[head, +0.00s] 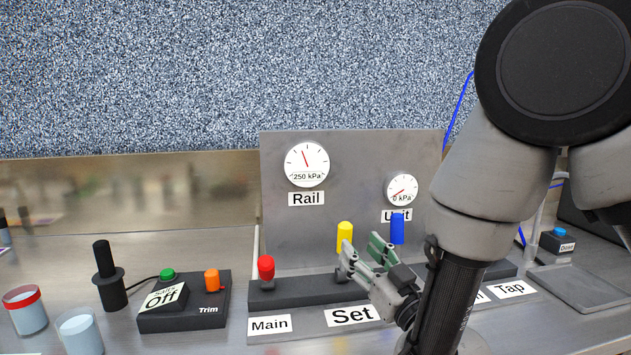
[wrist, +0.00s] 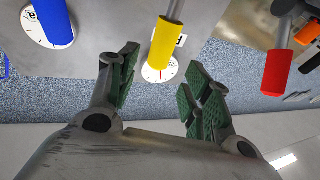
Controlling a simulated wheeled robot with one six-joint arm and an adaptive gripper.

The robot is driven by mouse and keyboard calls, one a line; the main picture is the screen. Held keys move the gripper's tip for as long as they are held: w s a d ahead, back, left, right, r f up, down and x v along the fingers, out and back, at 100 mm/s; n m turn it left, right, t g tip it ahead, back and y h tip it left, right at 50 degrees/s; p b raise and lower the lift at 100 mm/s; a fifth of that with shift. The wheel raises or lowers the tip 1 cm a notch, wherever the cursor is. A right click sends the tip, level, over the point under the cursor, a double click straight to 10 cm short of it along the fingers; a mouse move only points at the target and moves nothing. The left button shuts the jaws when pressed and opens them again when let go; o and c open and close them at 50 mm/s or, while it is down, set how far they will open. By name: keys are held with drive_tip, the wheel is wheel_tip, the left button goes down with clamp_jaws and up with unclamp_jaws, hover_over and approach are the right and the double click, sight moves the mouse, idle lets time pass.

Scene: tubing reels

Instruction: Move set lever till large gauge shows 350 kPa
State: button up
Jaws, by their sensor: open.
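The large gauge (head: 307,165), labelled Rail, reads 250 kPa, with its red needle tilted a little left of upright. The set lever is the yellow-capped handle (head: 345,235) above the Set label (head: 352,315); it stands about upright. My gripper (head: 361,247) is open in front of it, slightly to its right in the head view. In the wrist view, the yellow cap (wrist: 165,42) lies in line with the gap between the green-padded fingers (wrist: 160,80), with space on both sides. No contact shows. The lever's lower part is partly hidden by a finger.
The red Main lever (head: 266,268) is to the left, and the blue lever (head: 398,228) is close on the right. A smaller Unit gauge (head: 402,189) reads 0 kPa.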

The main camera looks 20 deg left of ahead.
sight(344, 236)
drive_tip(key=w+a+n+g, duration=0.1)
drive_tip(key=n+g, duration=0.1)
drive_tip(key=g, duration=0.1)
drive_tip(key=w+a+n+g+y, duration=0.1)
drive_tip(key=w+a+n+g, duration=0.1)
drive_tip(key=g, duration=0.1)
drive_tip(key=w+a+n+g+y, duration=0.1)
drive_tip(key=w+a+n+g, duration=0.1)
drive_tip(key=g, duration=0.1)
drive_tip(key=shift+a+r+g, duration=0.2)
drive_tip(key=shift+g, duration=0.1)
